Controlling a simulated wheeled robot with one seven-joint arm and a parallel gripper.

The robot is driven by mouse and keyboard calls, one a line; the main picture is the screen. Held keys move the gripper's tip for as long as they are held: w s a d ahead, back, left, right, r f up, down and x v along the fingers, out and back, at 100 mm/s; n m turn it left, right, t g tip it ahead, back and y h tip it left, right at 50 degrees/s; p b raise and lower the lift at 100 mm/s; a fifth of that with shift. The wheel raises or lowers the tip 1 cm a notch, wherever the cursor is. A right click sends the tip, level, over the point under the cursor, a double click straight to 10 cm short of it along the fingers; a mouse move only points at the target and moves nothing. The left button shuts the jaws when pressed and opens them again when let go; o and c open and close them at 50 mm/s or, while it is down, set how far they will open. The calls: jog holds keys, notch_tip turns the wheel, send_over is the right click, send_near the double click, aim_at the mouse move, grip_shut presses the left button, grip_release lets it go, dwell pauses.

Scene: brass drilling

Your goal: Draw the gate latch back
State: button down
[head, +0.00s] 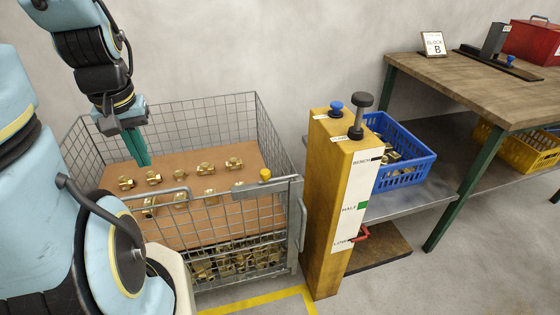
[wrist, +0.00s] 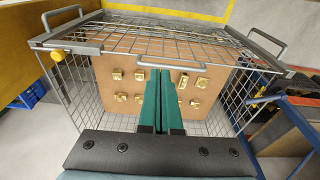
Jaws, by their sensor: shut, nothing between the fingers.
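The gate latch has a yellow knob (head: 265,174) on the grey top rail of the wire cage's front side, near its right corner. The knob also shows at the left in the wrist view (wrist: 56,56). My gripper (head: 144,163) has green fingers pointing down over the back left of the cage, well apart from the latch. In the wrist view the fingers (wrist: 160,72) are together and empty. The wire cage (head: 209,109) holds a brown board (head: 225,198) with several brass fittings (head: 153,177) on it. More brass parts lie below the board.
A yellow post (head: 323,200) with a blue knob (head: 336,107) and a dark knob (head: 361,102) stands right of the cage. A blue crate (head: 408,174) sits on a shelf behind it. A wooden bench (head: 470,88) is at the right.

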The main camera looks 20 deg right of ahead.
jog(key=w+d+f+m+g+y+b, duration=0.1)
jog(key=w+d+m, duration=0.3)
jog(key=d, duration=0.5)
jog(key=w+d+f+m+g+b, duration=0.1)
jog(key=w+d+m, duration=0.2)
jog(key=d+m, duration=0.35)
jog(key=s+d+f+m+y, duration=0.1)
jog(key=d+m, duration=0.2)
jog(key=d, duration=0.7)
jog(key=s+d+f+m+y, duration=0.1)
jog(key=d+f+m, duration=0.1)
jog(key=d, duration=0.9)
jog(key=shift+s+d+m+b, duration=0.2)
jog(key=shift+m+b, duration=0.1)
jog(key=shift+m, duration=0.15)
jog(key=shift+f, duration=0.15)
jog(key=a+f+p, duration=0.1)
jog(key=a+f, duration=0.1)
jog(key=f, duration=0.1)
jog(key=a+f+p, duration=0.1)
jog(key=f, duration=0.2)
jog(key=a+f+p, duration=0.1)
jog(key=a+f, duration=0.1)
jog(key=f, duration=0.1)
jog(key=shift+a+f, duration=0.25)
jog(key=shift+a, duration=0.05)
jog(key=shift+a+f, duration=0.15)
jog(key=shift+a, duration=0.3)
